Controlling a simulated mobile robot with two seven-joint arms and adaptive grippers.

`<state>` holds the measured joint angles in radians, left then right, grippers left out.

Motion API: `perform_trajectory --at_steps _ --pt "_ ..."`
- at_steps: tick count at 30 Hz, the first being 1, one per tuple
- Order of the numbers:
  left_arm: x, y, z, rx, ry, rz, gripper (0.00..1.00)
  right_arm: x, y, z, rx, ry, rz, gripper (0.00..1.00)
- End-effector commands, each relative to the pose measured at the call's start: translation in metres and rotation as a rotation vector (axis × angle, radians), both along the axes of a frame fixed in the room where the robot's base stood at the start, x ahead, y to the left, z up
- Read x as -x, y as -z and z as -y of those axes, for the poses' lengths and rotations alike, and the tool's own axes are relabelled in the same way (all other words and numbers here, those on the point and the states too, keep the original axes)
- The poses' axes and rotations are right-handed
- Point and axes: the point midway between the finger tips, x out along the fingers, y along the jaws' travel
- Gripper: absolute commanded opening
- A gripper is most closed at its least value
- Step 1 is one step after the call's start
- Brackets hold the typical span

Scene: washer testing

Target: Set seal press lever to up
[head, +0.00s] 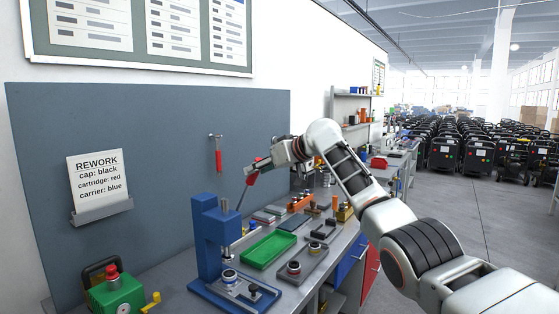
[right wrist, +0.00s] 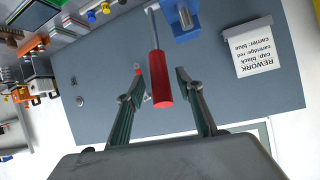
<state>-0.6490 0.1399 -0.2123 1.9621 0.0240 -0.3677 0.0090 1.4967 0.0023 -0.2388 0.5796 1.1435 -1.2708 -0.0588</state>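The blue seal press (head: 207,245) stands on the bench in the head view. Its lever is a thin rod with a red handle (head: 252,179), slanting up and to the right from the press head. My right gripper (head: 254,166) is at the handle's upper end. In the right wrist view, the red handle (right wrist: 160,80) lies between the two spread fingers of the right gripper (right wrist: 161,75), with gaps on both sides. The press (right wrist: 183,18) is partly visible at the top. My left gripper is not in view.
A red-handled tool (head: 218,158) hangs on the grey wall board (head: 150,140). A green tray (head: 270,249), a grey tray (head: 317,262) with round parts and several small items crowd the bench right of the press. A green box (head: 116,295) stands at front left.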

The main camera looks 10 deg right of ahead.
Motion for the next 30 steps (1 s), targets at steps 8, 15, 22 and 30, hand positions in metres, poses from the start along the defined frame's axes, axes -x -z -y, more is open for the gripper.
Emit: perform_trajectory --at_steps 8,15,22,30 --pt "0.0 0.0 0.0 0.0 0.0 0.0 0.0 0.02 -0.012 0.015 0.003 0.001 0.003 0.36" --pt "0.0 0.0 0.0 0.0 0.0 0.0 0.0 0.044 -0.027 0.033 0.002 0.003 0.004 0.36" --pt "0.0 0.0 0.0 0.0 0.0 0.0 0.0 0.063 -0.041 0.047 0.002 0.002 0.003 0.36" --pt "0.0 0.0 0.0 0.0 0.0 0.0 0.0 0.07 -0.044 0.051 0.001 0.001 0.002 0.36"
